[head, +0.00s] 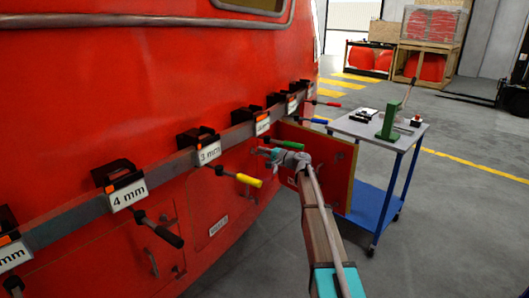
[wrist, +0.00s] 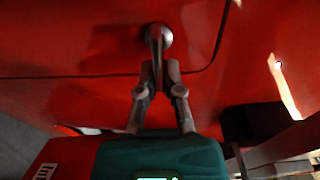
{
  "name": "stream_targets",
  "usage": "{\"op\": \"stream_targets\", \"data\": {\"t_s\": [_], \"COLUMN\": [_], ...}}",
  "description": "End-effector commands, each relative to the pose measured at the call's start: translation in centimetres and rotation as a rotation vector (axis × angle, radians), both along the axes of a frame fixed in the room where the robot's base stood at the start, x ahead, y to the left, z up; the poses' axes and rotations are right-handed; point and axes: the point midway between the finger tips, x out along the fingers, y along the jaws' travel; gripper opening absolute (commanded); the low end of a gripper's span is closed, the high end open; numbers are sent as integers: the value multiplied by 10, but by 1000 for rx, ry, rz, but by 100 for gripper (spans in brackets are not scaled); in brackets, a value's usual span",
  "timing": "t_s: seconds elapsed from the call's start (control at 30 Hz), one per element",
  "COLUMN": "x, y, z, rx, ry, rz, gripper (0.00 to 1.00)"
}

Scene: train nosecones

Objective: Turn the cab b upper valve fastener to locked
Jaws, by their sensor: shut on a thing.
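A grey metal fastener (wrist: 163,34) with a round head and a short lever sits on the red train skin, beside a dark panel seam, in the wrist view. I take it to be the valve fastener, but no label shows there. My gripper (wrist: 159,72) is shut on the lever, which points down in that picture, between its two fingertips. In the head view my gripper (head: 263,152) is against the red nosecone, below the row of labelled blocks. The fastener is too small or hidden to make out there.
Handles stick out near my arm: a yellow one (head: 249,180), a green one (head: 287,145) and a black one (head: 168,236). An open red panel (head: 341,178) stands right of my gripper. A blue trolley (head: 375,205) stands beyond it. Open floor lies to the right.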

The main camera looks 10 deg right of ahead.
Motion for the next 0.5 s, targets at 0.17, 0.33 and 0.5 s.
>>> {"op": "stream_targets", "data": {"t_s": [0.17,0.33,0.5], "x": [1,0,0], "y": [-1,0,0], "z": [0,0,0], "rx": [0,-1,-1], "ry": [0,-1,-1], "rz": [-3,-1,0], "gripper": [20,44,44]}}
